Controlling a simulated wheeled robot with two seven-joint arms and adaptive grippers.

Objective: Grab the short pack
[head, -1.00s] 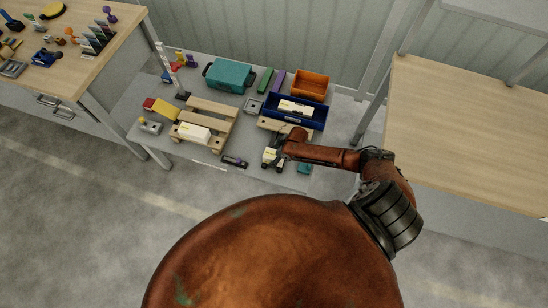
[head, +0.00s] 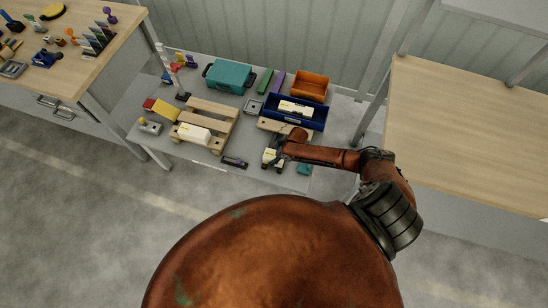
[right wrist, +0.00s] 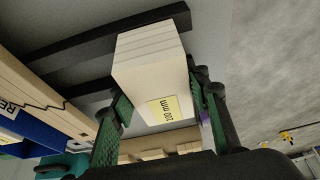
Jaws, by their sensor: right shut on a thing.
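The short pack (right wrist: 150,62) is a cream block of stacked layers with a yellow label reading 100 mm. My right gripper (right wrist: 155,105) is shut on it, with a green-padded finger on each side. In the head view the right gripper (head: 273,156) is over the front of the low grey platform, and its fingers and wrist partly hide the pack. Whether the pack still touches what is below it I cannot tell. My left gripper is not in view.
A wooden pallet (head: 222,118) with another cream pack (head: 193,132) stands to the left. Behind my gripper is a blue tray (head: 319,120) holding a pale pack (head: 296,107). An orange bin (head: 311,84) and a teal case (head: 229,75) stand farther back. A wooden table (head: 465,130) is at right.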

